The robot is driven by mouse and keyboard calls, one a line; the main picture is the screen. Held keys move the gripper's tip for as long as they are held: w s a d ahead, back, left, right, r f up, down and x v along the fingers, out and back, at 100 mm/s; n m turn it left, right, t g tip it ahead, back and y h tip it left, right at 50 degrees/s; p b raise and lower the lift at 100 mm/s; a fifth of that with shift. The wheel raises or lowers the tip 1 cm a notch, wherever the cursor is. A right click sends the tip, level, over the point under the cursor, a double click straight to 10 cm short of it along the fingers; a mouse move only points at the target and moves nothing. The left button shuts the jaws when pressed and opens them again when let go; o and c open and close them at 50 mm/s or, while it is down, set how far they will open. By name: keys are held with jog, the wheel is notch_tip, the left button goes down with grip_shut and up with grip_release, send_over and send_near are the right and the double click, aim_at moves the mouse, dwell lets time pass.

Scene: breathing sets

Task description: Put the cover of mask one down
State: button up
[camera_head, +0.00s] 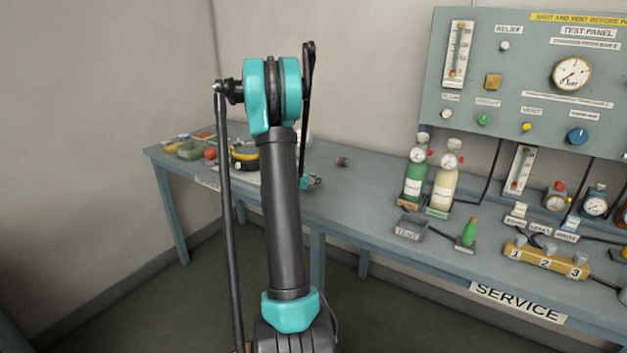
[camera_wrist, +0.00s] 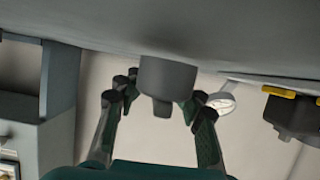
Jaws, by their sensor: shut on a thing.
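My gripper (camera_wrist: 160,98) is shut on a grey round piece (camera_wrist: 168,75) with a short stub, seen between the fingertips in the wrist view. I take it for the cover of mask one, though no label on it shows. In the head view my arm hides most of the gripper and the held piece. A black and yellow item (camera_head: 244,154), perhaps a mask, lies on the far left of the bench. A black item with yellow strips (camera_wrist: 294,115) shows at the right of the wrist view. Which one is mask one is unclear.
The blue-grey bench (camera_head: 350,190) runs along the wall. A small dark piece (camera_head: 342,161) lies right of my arm. Green (camera_head: 414,180) and cream (camera_head: 445,185) cylinders, a grey tray (camera_head: 410,227) and the test panel (camera_head: 530,80) are to the right.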

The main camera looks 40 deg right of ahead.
jog(key=shift+s+a+f, duration=0.15)
jog(key=shift+s+f, duration=0.15)
jog(key=shift+f, duration=0.2)
jog(key=o, duration=1)
jog(key=shift+r, duration=0.25)
jog(key=shift+w+a+r, duration=0.1)
jog(key=shift+w+r, duration=0.05)
jog(key=shift+r, duration=0.05)
jog(key=v, duration=1.1)
jog(key=shift+r, duration=0.2)
jog(key=s+a+f+n+y, duration=0.3)
jog(key=s+a, duration=0.5)
jog(key=a, duration=0.3)
jog(key=s+a+f+n+y, duration=0.3)
jog(key=s+a+n+y, duration=0.2)
jog(key=s+a, duration=0.3)
jog(key=s+a+f+n+y, duration=0.4)
jog(key=s+a, duration=0.4)
jog(key=a, duration=0.6)
jog(key=shift+s+a+f+n+g+y, duration=0.2)
jog(key=shift+n+g+y, duration=0.15)
jog(key=shift+n, duration=0.45)
